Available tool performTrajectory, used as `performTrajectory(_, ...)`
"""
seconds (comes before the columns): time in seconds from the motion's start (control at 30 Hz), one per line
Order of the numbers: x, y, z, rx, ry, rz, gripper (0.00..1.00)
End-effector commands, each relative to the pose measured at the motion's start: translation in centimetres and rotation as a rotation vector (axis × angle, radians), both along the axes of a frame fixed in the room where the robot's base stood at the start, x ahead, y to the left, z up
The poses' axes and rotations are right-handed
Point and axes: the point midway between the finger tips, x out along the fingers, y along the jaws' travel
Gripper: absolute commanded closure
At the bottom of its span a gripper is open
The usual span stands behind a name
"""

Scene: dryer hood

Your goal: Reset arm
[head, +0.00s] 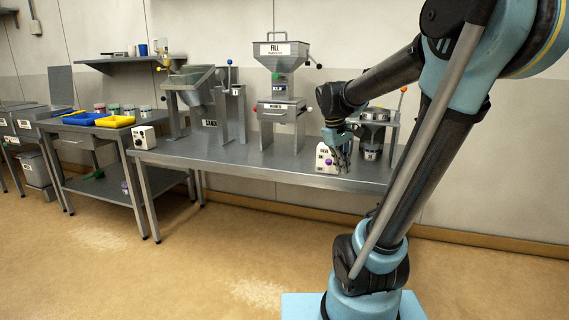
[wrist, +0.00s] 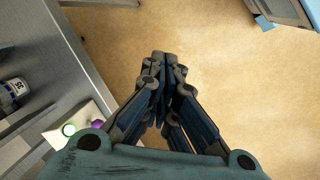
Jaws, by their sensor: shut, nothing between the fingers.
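My gripper (head: 344,163) hangs over the front edge area of the grey metal table (head: 240,158), beside a small white control box (head: 326,160) with a purple knob. In the wrist view my gripper (wrist: 165,65) points down with its fingers together and empty. Bare floor (wrist: 225,70) lies beyond the fingertips there. The white box (wrist: 75,125) shows at lower left in the wrist view, with a green-ringed button and the purple knob. My arm reaches in from the right of the head view and hides part of the table's right end.
A fill hopper (head: 281,55) and a tilted bin (head: 190,88) stand on the table. A machine with an orange-tipped lever (head: 376,115) stands behind my gripper. The floor in front is clear.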

Motion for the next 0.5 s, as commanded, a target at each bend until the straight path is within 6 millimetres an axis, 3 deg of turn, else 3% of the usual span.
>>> performTrajectory(0.1,-3.4,-0.4,-1.5,0.041,-0.022,-0.067,1.0)
performTrajectory(0.5,-12.9,-0.4,-7.6,0.188,-0.091,-0.307,1.0)
